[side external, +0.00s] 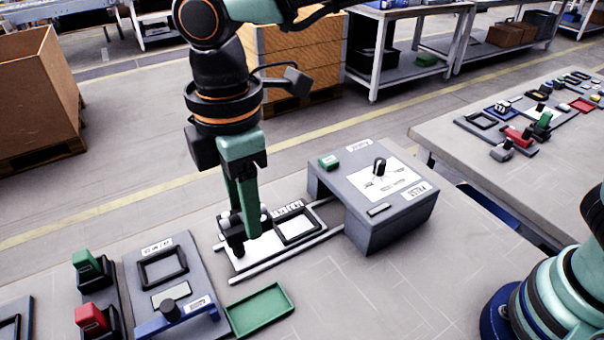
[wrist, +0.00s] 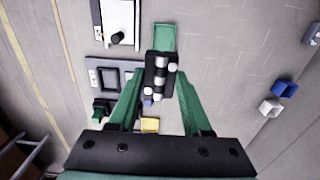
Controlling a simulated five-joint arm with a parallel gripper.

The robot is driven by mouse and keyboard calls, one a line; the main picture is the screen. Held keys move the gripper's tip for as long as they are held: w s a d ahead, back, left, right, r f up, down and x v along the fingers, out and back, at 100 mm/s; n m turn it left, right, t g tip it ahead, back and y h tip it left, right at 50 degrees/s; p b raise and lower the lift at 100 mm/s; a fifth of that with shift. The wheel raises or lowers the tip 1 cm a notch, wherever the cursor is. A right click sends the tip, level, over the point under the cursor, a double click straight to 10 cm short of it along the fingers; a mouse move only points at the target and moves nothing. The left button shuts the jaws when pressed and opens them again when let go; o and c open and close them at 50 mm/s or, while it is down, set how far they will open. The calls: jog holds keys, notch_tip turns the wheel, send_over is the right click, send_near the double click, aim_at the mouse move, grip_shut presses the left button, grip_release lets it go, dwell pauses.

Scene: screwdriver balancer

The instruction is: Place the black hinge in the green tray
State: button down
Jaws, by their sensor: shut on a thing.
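The black hinge (wrist: 157,78), with pale round knobs, is held between the two green fingers of my gripper (wrist: 160,92). In the side view my gripper (side external: 246,228) points down in front of the white fixture plate, with the black hinge (side external: 235,241) at its fingertips. The fingers partly hide the hinge. The green tray (side external: 280,318) lies on the table, nearer the camera and slightly right of the hinge. In the wrist view the green tray (wrist: 165,32) is just beyond the hinge, which covers its near end.
A grey box with a black knob (side external: 400,212) stands right of my gripper. A grey panel with a black frame (side external: 163,268) and a blue bracket (side external: 178,320) is left of the tray. Red (side external: 91,318) and green (side external: 88,262) blocks stand further left. Table right of the tray is clear.

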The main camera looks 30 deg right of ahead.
jog(key=f, duration=1)
jog(key=s+f, duration=0.1)
jog(key=f, duration=0.3)
jog(key=shift+a+f, duration=0.35)
jog(key=shift+f, duration=2.7)
jog(key=shift+f, duration=0.15)
jog(key=shift+c, duration=1.7)
grip_release()
